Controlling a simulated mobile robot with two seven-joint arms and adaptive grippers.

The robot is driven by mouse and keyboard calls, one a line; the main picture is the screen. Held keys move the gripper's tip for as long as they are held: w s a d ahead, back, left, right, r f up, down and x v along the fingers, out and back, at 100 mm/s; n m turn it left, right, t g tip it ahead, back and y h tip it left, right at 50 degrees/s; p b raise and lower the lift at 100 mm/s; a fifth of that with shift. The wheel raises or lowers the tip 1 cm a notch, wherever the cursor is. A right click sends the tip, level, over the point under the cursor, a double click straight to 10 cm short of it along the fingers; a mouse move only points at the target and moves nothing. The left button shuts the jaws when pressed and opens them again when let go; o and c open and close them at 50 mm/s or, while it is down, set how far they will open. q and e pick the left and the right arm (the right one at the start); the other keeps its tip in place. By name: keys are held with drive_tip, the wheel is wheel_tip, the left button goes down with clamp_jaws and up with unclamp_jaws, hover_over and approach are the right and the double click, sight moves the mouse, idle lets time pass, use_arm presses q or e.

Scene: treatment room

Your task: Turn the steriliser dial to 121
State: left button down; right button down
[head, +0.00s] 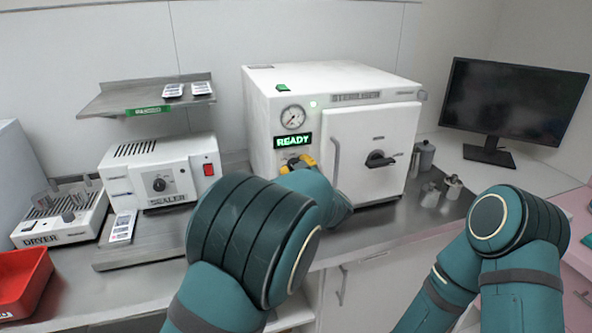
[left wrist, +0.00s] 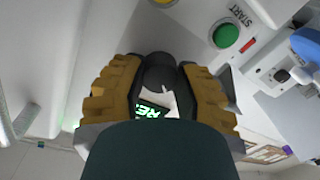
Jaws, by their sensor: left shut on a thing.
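The white steriliser (head: 284,91) stands on the steel counter, with a pressure gauge (head: 292,117) and a lit green READY display (head: 294,140) on its front. My left gripper (head: 298,162) is at the panel just below the display. In the left wrist view, my left gripper's yellow fingers (left wrist: 157,85) are shut on the dark round dial (left wrist: 158,70), one on each side. The dial's scale and pointer setting cannot be read. In the head view the gripper and arm hide the dial. My right arm shows at the right, but its gripper is out of view.
A green START button (left wrist: 226,35) sits close to the fingers. The steriliser door has a dark latch (head: 380,159) and a vertical handle (head: 336,160). The sealer (head: 160,170) and dryer (head: 60,215) stand left; small metal containers (head: 442,190) and a monitor (head: 513,100) stand right.

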use_arm(q)
drive_tip(key=shift+r, duration=0.1)
drive_tip(key=c, duration=0.6)
unclamp_jaws()
drive_tip(key=v, duration=1.2)
